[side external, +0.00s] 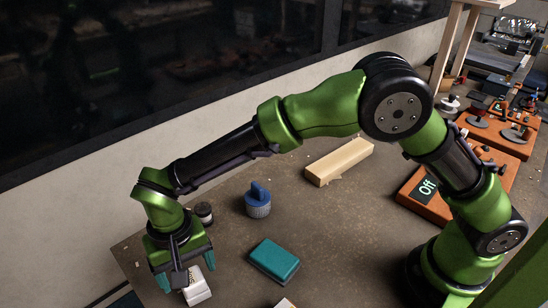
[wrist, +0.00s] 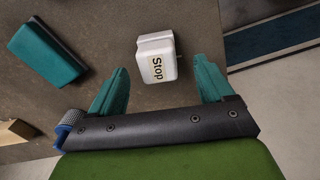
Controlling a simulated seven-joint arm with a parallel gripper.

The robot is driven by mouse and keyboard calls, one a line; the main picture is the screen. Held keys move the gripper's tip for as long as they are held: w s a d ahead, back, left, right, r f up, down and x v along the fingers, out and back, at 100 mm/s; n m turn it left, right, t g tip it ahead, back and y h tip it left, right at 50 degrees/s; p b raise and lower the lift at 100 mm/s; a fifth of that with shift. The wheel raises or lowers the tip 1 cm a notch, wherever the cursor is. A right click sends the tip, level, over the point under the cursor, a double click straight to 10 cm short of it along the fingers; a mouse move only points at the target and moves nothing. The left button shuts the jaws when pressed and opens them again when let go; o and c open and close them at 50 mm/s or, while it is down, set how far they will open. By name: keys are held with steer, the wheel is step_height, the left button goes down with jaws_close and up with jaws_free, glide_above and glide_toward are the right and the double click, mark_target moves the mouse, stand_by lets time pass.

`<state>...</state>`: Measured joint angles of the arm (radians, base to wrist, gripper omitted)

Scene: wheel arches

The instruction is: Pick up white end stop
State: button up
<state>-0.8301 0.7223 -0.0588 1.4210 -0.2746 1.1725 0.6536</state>
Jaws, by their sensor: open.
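The white end stop (wrist: 158,62) is a small white block with a "Stop" label, lying on the table near its edge. It also shows in the side external view (side external: 197,287), partly hidden by my gripper. My gripper (wrist: 160,82) is open, with its two teal fingers apart. In the wrist view the end stop lies ahead of the fingertips, roughly between their lines. In the side external view my gripper (side external: 184,276) is over the table's near left part, right by the end stop. I cannot tell its exact height above the block.
A teal block with a dark base (side external: 274,261) lies right of the end stop. A blue-knobbed grey cylinder (side external: 258,201), a small dark jar (side external: 204,213) and a wooden bar (side external: 340,162) stand farther back. The table edge is close.

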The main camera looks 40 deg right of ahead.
mark_target(192, 284)
step_height(192, 284, down, 5)
steer(key=shift+s+d, duration=0.1)
steer(key=c, duration=1.2)
steer(key=shift+o, duration=0.2)
steer(key=shift+r, duration=0.1)
